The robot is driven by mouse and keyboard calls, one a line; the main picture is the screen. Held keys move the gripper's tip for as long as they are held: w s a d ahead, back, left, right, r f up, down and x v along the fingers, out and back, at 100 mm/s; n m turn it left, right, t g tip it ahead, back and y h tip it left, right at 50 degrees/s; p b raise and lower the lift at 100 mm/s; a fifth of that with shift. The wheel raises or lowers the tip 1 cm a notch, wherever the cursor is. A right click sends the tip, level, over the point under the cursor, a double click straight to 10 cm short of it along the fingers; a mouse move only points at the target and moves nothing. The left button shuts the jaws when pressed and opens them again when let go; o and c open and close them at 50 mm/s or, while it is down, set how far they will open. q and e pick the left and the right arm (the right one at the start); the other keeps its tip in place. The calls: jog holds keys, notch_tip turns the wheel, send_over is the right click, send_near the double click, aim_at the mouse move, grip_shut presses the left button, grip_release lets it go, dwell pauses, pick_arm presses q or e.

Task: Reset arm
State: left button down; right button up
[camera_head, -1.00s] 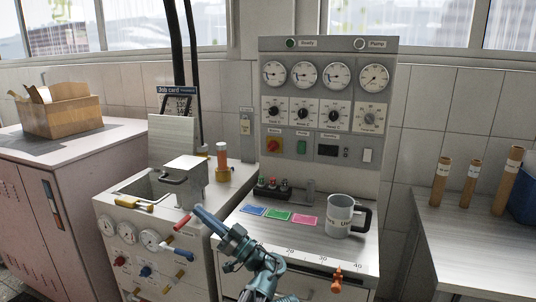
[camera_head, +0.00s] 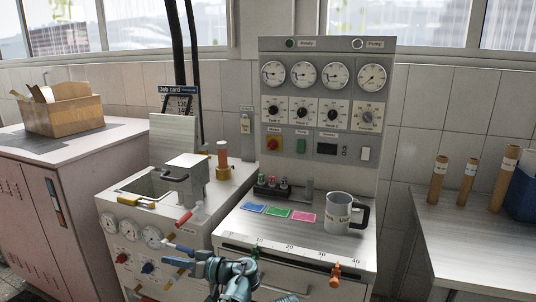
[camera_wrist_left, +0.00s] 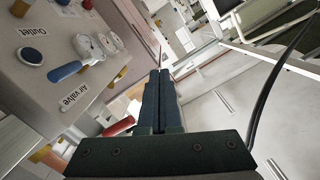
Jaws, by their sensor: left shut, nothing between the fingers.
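My left gripper (camera_head: 170,261) is low in front of the left machine (camera_head: 112,212) in the head view, pointing left with its wrist near the bottom edge. It is shut and empty. In the left wrist view its two dark fingers (camera_wrist_left: 160,75) lie side by side with nothing between them. The valve panel (camera_wrist_left: 60,25) with a blue handle (camera_wrist_left: 66,70) is to the left of the fingers there. In the head view the fingers are close to this panel's front; I cannot tell whether they touch it. My right gripper is not in view.
A grey mug (camera_head: 338,214) and coloured cards (camera_head: 278,214) are on the middle bench. Paper tubes (camera_head: 468,182) stand on the right bench. A wooden box (camera_head: 64,116) is at the left.

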pick_arm(q)
jog(key=s+d+f+m+g+h, duration=0.1)
jog(key=s+f+m+g+h, duration=0.15)
jog(key=s+f+h, duration=0.4)
jog(key=s+d+f+m+g+h, duration=0.1)
jog(key=s+f+m+h, duration=0.15)
jog(key=f, duration=0.75)
jog(key=s+d+f+m+h, duration=0.3)
jog(key=d+m+h, duration=0.1)
jog(key=d+h, duration=0.3)
jog(key=s+d+m+g+y, duration=0.1)
jog(key=s+d+m, duration=0.15)
jog(key=d, duration=0.35)
jog(key=s+d+m+g, duration=0.1)
jog(key=s+d, duration=0.2)
jog(key=d, duration=0.2)
notch_tip(320, 180, up, 14)
jog(key=p, duration=1.5)
jog(key=shift+s+d+r, duration=0.15)
jog(key=shift+r, duration=0.1)
